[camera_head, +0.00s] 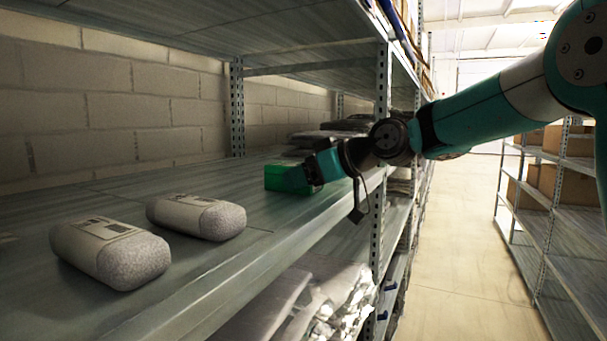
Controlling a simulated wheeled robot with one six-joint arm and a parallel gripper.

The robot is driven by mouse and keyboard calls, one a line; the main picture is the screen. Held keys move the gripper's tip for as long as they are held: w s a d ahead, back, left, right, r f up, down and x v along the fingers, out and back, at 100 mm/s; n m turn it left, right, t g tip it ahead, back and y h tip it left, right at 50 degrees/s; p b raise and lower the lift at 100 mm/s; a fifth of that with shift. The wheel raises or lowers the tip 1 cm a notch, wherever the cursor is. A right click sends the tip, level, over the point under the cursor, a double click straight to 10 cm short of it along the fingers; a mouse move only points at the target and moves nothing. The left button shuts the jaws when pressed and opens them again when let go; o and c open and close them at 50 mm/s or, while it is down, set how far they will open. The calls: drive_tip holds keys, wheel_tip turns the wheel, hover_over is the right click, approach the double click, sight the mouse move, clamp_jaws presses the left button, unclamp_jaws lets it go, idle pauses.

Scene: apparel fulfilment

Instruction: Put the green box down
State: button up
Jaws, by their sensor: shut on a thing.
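The green box (283,178) is at my gripper's end, over the middle shelf board (255,215) near the shelf's front edge. My gripper (312,174) reaches in from the right and is shut on the box. The gripper covers the box's right side. The box's underside is at or very close to the board; I cannot tell whether it touches.
Two grey wrapped packages (197,217) lie on the board at the left front. Dark folded garments (325,139) are stacked behind the box. A metal post (382,110) stands at the shelf's front. Bare board lies between packages and box. The aisle (460,270) is clear.

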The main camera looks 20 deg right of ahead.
drive_tip(key=shift+f, duration=0.15)
drive_tip(key=shift+f+b, duration=0.15)
drive_tip(key=shift+b, duration=0.15)
drive_tip(key=o, duration=0.9)
drive_tip(key=shift+r+p, duration=0.2)
drive_tip(key=shift+p, duration=0.3)
